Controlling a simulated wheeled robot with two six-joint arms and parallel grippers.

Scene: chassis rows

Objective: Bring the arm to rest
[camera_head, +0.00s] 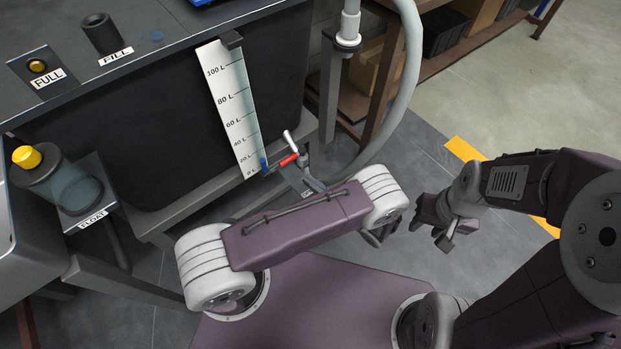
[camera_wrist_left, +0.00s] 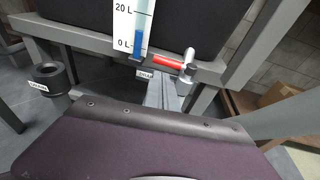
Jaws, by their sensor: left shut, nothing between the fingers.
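My left arm (camera_head: 300,225) is folded across the front of my base, its elbow bend at the right. The right arm (camera_head: 520,180) comes in from the right.
A dark tank (camera_head: 160,130) with a litre gauge (camera_head: 232,108) stands ahead. A red-handled drain valve (camera_head: 288,160) sits below it, near my left arm. A grey hose (camera_head: 408,80) curves down behind. A float jar (camera_head: 70,190) stands left. Floor at right is clear.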

